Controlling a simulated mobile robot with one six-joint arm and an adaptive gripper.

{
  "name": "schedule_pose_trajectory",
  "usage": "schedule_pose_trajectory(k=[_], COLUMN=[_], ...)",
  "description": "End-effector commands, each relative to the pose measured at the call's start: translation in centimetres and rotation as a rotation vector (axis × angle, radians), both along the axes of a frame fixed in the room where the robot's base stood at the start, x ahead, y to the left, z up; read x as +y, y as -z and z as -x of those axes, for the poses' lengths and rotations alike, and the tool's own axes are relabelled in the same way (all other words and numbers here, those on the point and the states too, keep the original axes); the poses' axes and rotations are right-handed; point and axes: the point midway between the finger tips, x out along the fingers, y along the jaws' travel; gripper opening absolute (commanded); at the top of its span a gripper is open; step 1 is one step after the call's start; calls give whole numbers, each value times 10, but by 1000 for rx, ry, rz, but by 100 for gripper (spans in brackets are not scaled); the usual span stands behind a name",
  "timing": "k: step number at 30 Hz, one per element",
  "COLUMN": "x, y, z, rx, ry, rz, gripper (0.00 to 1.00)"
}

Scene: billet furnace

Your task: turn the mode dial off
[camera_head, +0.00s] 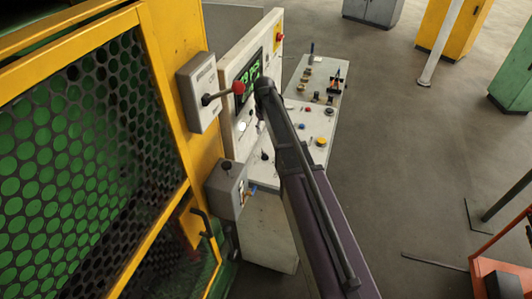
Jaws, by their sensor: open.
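A control desk has an upright panel with a dark screen (248,78) showing green figures, and a sloping top (292,150) carrying small controls. A black knob (265,155) sits on the desk top just left of my arm. Another dark knob (227,165) sits on a small grey box beside the yellow frame. I cannot tell which control is the mode dial, or read any dial setting. My gripper (261,108) is at the far end of my arm, close to the upright panel below the screen. It is open, with its fingers mostly hidden by my wrist. I see nothing held.
A grey box (200,92) with a red-ball lever (238,88) juts out left of my wrist. A yellow-framed mesh guard (75,150) fills the left. Red and yellow buttons stand right of my arm. Open floor (400,150) lies to the right.

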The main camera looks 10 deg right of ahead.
Motion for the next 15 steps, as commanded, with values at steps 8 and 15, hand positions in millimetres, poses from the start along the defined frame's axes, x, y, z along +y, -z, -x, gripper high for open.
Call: schedule_pose_trajectory(k=[8, 15], x=[-2, -3], y=[9, 25], z=[0, 0], rx=[0, 0], ry=[3, 3], rz=[0, 0], gripper=[53, 53])
